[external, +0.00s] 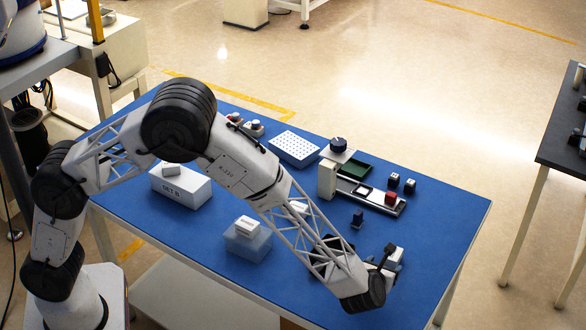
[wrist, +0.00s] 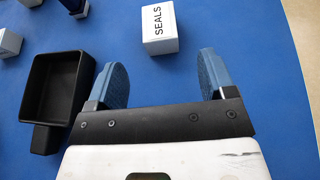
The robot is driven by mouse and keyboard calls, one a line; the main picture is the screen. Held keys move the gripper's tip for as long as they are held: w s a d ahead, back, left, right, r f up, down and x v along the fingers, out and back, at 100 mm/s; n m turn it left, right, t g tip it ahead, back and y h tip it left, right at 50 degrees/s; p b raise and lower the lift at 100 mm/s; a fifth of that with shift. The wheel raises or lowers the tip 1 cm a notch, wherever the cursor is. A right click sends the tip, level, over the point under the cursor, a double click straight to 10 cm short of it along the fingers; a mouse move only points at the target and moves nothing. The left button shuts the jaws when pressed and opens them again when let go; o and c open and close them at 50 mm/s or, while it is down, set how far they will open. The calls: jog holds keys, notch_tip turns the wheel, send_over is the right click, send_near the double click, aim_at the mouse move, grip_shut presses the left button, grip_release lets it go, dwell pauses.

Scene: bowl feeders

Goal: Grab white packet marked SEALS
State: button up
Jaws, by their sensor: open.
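The white packet (wrist: 160,28) shows in the wrist view at the top centre, with SEALS in black letters on its upper face. It lies on the blue table top, just beyond the fingertips of my gripper (wrist: 162,65). The two blue-padded fingers are apart with nothing between them, and the packet lines up with the gap. In the external view my gripper (external: 392,264) is low over the table's near right part. There I cannot clearly tell the packet from the white parts around my gripper.
A black handled tray (wrist: 60,88) lies left of my gripper in the wrist view. In the external view a small dark block (external: 357,219), a device with a black knob (external: 338,146), a perforated white block (external: 294,148) and a white box (external: 181,188) stand on the blue table (external: 450,212).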

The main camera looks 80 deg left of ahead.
jog(key=shift+x, duration=0.9)
jog(key=shift+x, duration=2.6)
jog(key=c, duration=1)
jog(key=shift+r, duration=0.15)
